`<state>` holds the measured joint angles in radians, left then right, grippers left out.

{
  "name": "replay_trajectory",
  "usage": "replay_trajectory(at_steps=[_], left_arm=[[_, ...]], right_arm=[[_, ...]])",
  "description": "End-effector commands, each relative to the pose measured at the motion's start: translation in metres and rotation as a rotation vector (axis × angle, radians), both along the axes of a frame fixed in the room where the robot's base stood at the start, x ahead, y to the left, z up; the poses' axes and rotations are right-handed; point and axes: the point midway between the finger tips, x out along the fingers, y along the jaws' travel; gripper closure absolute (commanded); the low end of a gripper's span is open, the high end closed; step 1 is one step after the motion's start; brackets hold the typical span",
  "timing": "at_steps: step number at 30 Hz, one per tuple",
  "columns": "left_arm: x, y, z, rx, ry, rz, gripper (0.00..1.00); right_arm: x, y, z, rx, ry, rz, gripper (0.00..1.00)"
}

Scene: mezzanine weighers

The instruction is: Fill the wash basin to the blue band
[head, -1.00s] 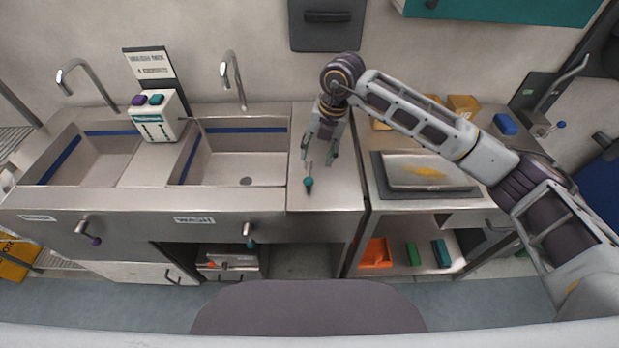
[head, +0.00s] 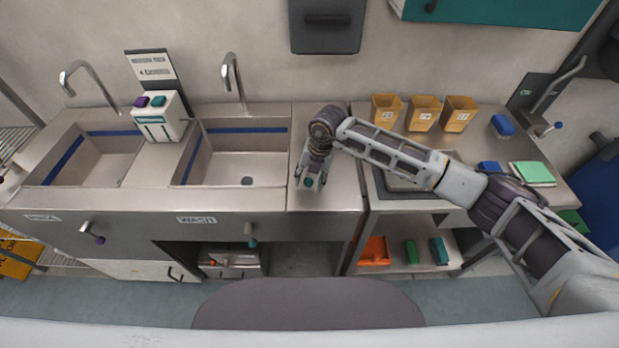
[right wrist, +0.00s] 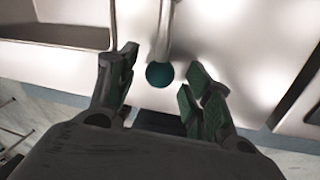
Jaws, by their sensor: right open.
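The wash basin (head: 250,166) is the right-hand sink, above the WASH label (head: 196,220). A blue band (head: 249,130) runs along its upper inner wall. I see no water in it, and a dark round drain (head: 247,180) shows on its floor. Its curved tap (head: 233,78) stands behind it. A metal lever with a teal ball end (right wrist: 160,74) is on the counter right of the basin. My right gripper (head: 310,182) is open over it; in the right wrist view the ball sits between the spread fingers, with gaps on both sides. My left gripper is out of view.
A second sink (head: 100,165) is to the left, and a white box with purple and teal buttons (head: 160,118) stands between the sinks. Tan bins (head: 423,113) stand on the right-hand table.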

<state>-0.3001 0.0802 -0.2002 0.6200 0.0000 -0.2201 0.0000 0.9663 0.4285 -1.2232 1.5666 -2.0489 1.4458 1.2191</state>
Motion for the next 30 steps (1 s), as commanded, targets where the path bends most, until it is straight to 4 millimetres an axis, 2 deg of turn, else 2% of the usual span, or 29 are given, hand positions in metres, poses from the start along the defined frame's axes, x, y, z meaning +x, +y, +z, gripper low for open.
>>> replay_trajectory(at_steps=[13,25,30], left_arm=[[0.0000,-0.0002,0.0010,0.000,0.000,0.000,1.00],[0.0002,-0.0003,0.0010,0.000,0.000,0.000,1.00],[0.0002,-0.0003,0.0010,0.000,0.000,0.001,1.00]], right_arm=[[0.0001,0.0014,-0.0070,0.000,0.000,0.000,0.49],[0.0003,0.0013,-0.0067,0.000,0.000,0.000,1.00],[0.0002,0.0013,-0.0066,0.000,0.000,0.000,1.00]])
